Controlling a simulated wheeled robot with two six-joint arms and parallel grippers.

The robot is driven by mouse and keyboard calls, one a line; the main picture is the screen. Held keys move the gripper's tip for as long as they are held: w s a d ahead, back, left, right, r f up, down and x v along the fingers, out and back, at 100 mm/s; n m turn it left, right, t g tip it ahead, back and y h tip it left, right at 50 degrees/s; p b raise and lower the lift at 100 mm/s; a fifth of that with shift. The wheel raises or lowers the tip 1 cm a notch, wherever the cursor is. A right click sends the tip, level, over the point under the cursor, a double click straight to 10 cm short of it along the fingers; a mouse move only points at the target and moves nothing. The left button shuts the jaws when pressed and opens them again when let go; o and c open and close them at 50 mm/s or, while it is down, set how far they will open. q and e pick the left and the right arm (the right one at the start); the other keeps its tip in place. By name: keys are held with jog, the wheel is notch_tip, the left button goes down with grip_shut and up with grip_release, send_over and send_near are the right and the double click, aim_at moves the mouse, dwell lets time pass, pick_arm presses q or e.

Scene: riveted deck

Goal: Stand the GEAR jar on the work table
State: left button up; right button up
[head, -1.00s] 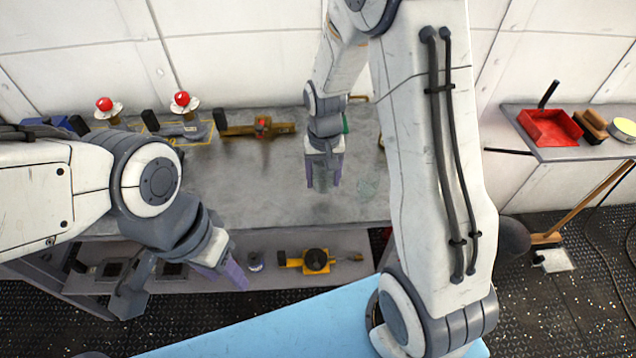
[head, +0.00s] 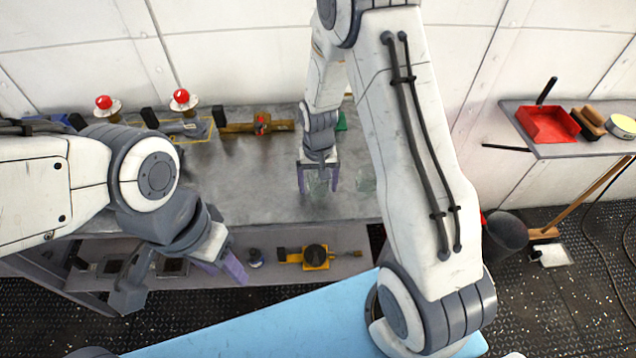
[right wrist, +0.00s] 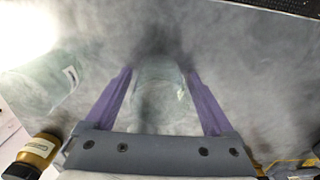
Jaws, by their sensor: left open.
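Two clear glass jars are on the grey work table. One jar (head: 317,187) is between the fingers of my right gripper (head: 318,182) and seems to stand on the table top; it also shows in the right wrist view (right wrist: 160,100). The fingers look spread around it. The other jar (head: 366,179) stands to the right of it. In the right wrist view this jar (right wrist: 48,85) bears a small pale label. I cannot read GEAR on either. My left gripper (head: 222,270) is open and empty in front of the table's front edge.
Red-topped posts (head: 181,100) and a brown tool (head: 256,126) are at the table's back. A yellow device (head: 315,257) lies on the lower shelf.

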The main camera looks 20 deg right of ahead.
jog(key=shift+r, duration=0.15)
notch_tip(320, 180, up, 12)
jog(key=b, duration=0.1)
jog(key=s+a+r+n, duration=0.5)
jog(key=s+a, duration=0.6)
jog(key=s+a+n, duration=0.1)
jog(key=s+n, duration=0.1)
jog(key=s, duration=0.4)
jog(key=s+a+r+n+y, duration=0.1)
jog(key=s+n, duration=0.2)
jog(key=s, duration=0.4)
jog(key=shift+a+r+n, duration=0.2)
jog(key=shift+a+n, duration=0.05)
jog(key=shift+n, duration=0.05)
